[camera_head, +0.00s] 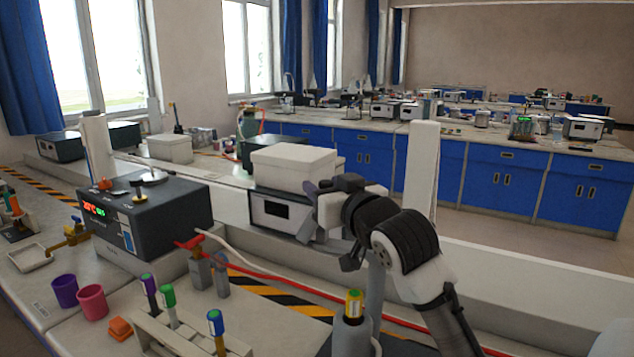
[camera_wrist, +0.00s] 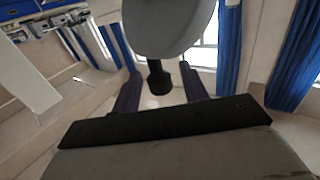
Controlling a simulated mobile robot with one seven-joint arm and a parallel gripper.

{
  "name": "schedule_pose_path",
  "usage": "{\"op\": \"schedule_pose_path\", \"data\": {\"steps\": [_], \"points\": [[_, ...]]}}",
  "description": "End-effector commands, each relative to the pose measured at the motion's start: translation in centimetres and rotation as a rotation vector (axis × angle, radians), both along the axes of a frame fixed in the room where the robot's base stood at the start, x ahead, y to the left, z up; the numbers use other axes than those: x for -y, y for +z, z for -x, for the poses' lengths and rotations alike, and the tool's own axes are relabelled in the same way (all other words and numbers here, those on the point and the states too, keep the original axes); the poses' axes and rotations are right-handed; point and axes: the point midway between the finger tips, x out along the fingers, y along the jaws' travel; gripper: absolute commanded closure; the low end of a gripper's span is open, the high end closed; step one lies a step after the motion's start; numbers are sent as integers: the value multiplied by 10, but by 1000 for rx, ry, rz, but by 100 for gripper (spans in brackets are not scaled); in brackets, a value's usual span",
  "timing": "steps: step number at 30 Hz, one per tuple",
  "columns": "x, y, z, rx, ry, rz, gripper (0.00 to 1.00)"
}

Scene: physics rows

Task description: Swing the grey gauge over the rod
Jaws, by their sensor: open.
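My gripper (camera_head: 310,208) is in the middle of the head view, pointing left in front of a white-grey box. In the wrist view its two dark fingers (camera_wrist: 162,92) stand apart. A rounded grey body with a black stub, probably the grey gauge (camera_wrist: 168,28), fills the top middle of the wrist view. The stub reaches down between the fingers, but I cannot tell whether they touch it. In the head view the gauge is not clear behind my gripper. An upright grey post, possibly the rod (camera_head: 376,290), stands below my wrist; my arm hides its top.
A dark instrument with a red-green display (camera_head: 150,215) stands left. A purple cup (camera_head: 65,291), a pink cup (camera_head: 92,302) and a rack (camera_head: 185,340) with capped tubes are front left. A red hose (camera_head: 290,300) crosses the bench.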

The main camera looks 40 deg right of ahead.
Motion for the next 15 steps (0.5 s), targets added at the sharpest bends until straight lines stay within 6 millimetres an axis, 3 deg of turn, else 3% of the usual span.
{"op": "schedule_pose_path", "data": {"steps": [13,15], "points": [[0,0,3,0,-1,0,56],[0,0,3,0,-1,0,66]]}}
